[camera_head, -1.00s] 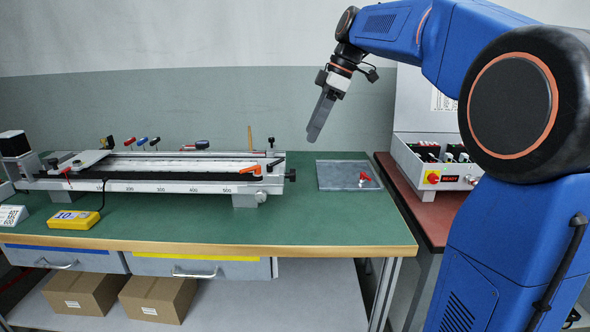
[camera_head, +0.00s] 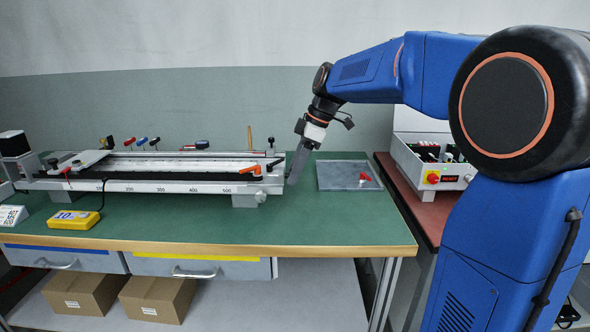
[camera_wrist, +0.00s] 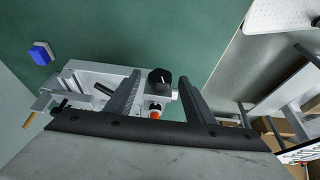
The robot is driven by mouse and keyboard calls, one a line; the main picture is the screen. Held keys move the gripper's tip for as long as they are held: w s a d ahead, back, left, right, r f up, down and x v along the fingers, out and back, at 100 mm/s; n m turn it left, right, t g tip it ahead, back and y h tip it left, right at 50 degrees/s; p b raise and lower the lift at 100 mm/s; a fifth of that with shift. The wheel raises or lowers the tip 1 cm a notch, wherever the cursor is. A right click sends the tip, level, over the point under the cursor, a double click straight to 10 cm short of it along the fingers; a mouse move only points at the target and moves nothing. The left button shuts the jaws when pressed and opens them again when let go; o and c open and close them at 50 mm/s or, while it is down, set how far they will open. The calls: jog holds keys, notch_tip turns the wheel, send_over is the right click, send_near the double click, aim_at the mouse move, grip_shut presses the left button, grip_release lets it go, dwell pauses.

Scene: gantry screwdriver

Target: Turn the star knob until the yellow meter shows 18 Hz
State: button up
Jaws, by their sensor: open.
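The black star knob (camera_wrist: 160,80) sits on the right end of the long silver gantry rig (camera_head: 140,186). In the head view my gripper mostly hides it. My gripper (camera_head: 293,181) is open at that end, fingers pointing down.
An orange-handled lever (camera_head: 260,197) sits on the rig's front, close left of the knob. A grey tray (camera_head: 340,182) with a red item lies to the right.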

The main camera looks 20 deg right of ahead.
jog(key=c, duration=1)
jog(key=shift+g, duration=0.3)
jog(key=g, duration=0.2)
jog(key=w+m+g+y, duration=0.1)
jog(key=shift+d+f+g, duration=0.15)
jog(key=shift+d+g, duration=0.05)
jog(key=shift+g, duration=0.2)
jog(key=shift+w+f+m+g+y, duration=0.2)
jog(key=shift+g+y, duration=0.3)
jog(key=shift+g, duration=0.4)
jog(key=shift+w+m+g+y, duration=0.1)
jog(key=shift+m+g+y, duration=0.3)
jog(key=shift+g, duration=0.5)
jog(key=o, duration=1)
